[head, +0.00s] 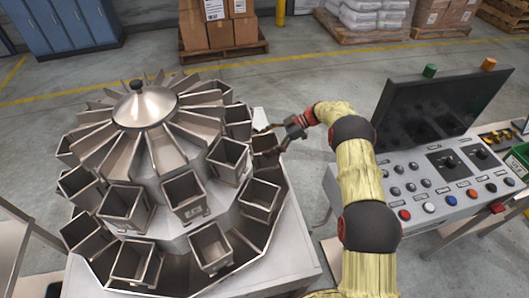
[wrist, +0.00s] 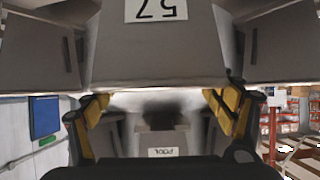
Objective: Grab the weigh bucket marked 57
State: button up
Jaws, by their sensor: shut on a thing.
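The weigh bucket marked 57 (wrist: 110,45) is a grey metal bucket that fills the upper middle of the wrist view. Its white label shows the number upside down. My gripper (wrist: 158,104) has its yellow-padded fingers on either side of the bucket's near edge and is shut on it. In the head view my gripper (head: 264,130) reaches in from the right to a bucket on the right side of the round weigher (head: 146,107). The label cannot be read there, and the contact is small and partly hidden.
Other buckets (head: 188,204) ring the weigher closely, some beside and below the held one. A control console (head: 440,180) with a dark screen stands to the right. Boxes on a pallet (head: 222,50) stand behind. The floor between is clear.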

jog(key=c, duration=0.6)
jog(key=shift+c, duration=0.7)
jog(key=shift+r, duration=0.2)
